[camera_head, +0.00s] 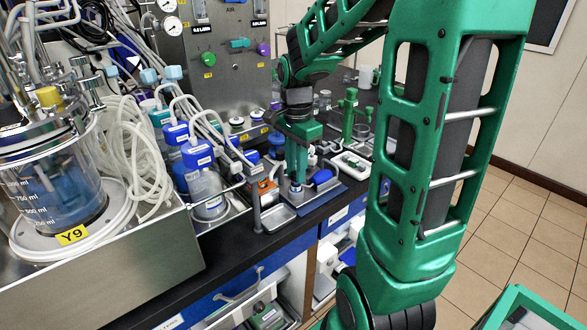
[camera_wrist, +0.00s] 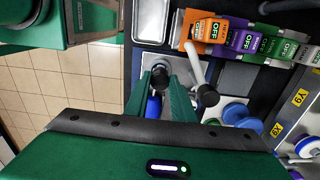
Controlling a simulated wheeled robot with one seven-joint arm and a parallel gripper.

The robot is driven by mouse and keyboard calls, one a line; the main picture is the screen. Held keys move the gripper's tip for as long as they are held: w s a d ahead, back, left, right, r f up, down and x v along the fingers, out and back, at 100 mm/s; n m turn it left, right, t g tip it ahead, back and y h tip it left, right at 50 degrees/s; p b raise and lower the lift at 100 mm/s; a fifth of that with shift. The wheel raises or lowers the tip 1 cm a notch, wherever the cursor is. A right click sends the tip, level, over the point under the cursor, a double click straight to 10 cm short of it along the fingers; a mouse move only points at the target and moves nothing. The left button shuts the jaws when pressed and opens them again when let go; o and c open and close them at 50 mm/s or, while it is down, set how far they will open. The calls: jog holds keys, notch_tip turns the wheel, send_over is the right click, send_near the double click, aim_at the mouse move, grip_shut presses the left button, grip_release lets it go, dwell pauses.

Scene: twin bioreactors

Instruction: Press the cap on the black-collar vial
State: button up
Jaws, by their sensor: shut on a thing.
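My gripper (camera_head: 297,168) points down over a blue mat (camera_head: 334,190) near the front edge of the dark bench. In the wrist view my gripper (camera_wrist: 160,84) has its two green fingers close around a small dark round piece (camera_wrist: 160,74), with something blue (camera_wrist: 153,106) between the fingers nearer the palm. I cannot tell whether the dark piece is the vial's black collar or another part. The fingers hide most of the held thing, and whether a cap is seated on it does not show. A blue-topped item (camera_head: 322,176) stands just right of the fingers in the head view.
A metal tray (camera_head: 277,216) lies just left of the mat. Orange, purple and green modules (camera_wrist: 205,29) line up close by. A pale rod with a black end (camera_wrist: 203,78) stands beside the fingers. Bottles with blue caps (camera_head: 197,155) and a glass vessel (camera_head: 50,190) stand left.

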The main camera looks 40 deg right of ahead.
dwell(0.4)
jog(key=o, duration=1.6)
jog(key=shift+c, duration=0.2)
jog(key=shift+r, duration=3.5)
grip_shut()
jog(key=shift+f, duration=3.25)
